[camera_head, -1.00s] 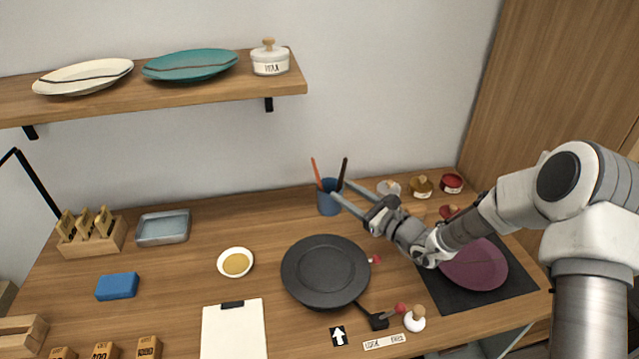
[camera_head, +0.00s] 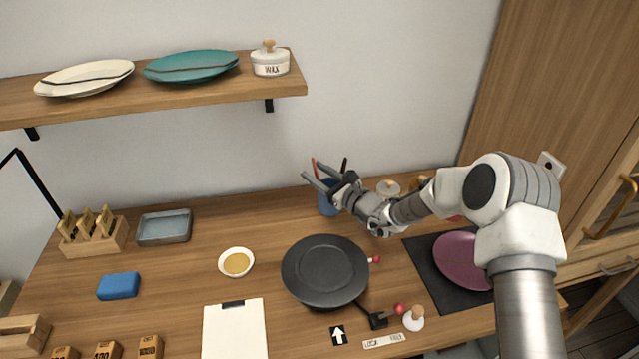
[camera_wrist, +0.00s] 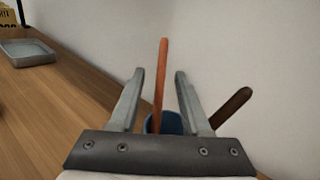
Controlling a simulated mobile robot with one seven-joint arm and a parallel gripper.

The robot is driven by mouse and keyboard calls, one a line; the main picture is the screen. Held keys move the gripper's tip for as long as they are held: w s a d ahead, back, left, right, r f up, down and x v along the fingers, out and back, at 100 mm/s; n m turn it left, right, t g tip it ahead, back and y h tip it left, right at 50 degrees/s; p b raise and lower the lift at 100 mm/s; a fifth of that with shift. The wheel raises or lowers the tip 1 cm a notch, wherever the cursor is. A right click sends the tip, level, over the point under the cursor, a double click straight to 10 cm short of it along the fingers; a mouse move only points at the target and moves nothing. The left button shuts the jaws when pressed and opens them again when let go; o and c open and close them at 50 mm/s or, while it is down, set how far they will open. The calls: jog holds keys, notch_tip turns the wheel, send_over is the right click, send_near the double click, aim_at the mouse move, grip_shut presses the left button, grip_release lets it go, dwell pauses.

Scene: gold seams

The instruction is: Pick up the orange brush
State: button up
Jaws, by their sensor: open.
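The orange brush (camera_head: 315,166) stands in a blue cup (camera_head: 326,203) at the back of the worktop, mostly hidden behind my gripper in the head view. In the wrist view the orange brush (camera_wrist: 160,85) rises upright between my open fingers, with the blue cup (camera_wrist: 170,123) behind and below. My gripper (camera_head: 311,171) is open at the cup's top, with its fingers on either side of the orange handle; the wrist view also shows the gripper (camera_wrist: 158,78). I cannot tell whether either finger touches the handle. A dark brown handle (camera_wrist: 232,107) leans right, outside the fingers.
A yellow-filled bowl (camera_head: 236,262) and a grey tray (camera_head: 164,228) are to the left. The wall is close behind the cup.

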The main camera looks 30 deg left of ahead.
grip_shut()
dwell(0.4)
notch_tip(320, 180, up, 10)
dwell(0.5)
dwell(0.4)
